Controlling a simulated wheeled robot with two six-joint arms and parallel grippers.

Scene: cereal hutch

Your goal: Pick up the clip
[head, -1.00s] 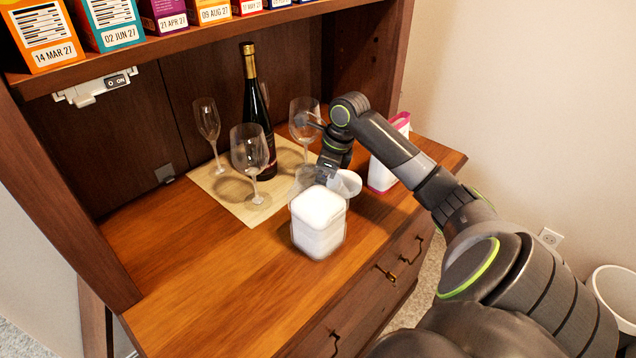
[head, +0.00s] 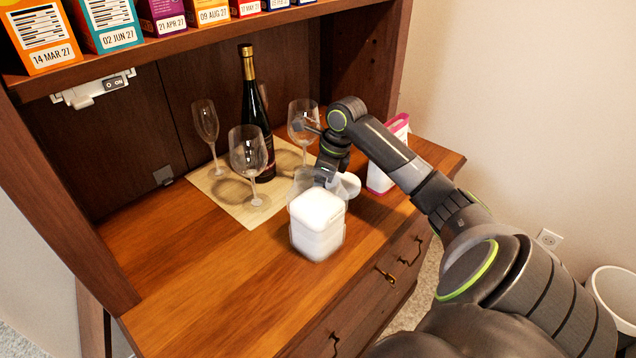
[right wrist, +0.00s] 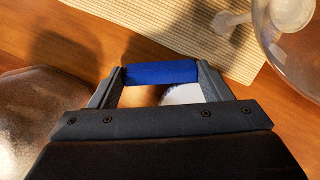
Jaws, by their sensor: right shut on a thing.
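The clip (right wrist: 160,73) is a blue bar between the two fingertips in the right wrist view. My right gripper (right wrist: 160,78) is shut on it, with one finger at each end. In the head view my right gripper (head: 326,177) is low over the counter, just behind the clear container of white contents (head: 318,222); its fingertips and the clip are hidden there. My left gripper is not in view.
A white rounded object (head: 349,184) is close beside my gripper. Wine glasses (head: 250,155) and a dark bottle (head: 254,110) stand on a woven mat (head: 222,196). A white and pink box (head: 385,165) stands right. The front left counter is clear.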

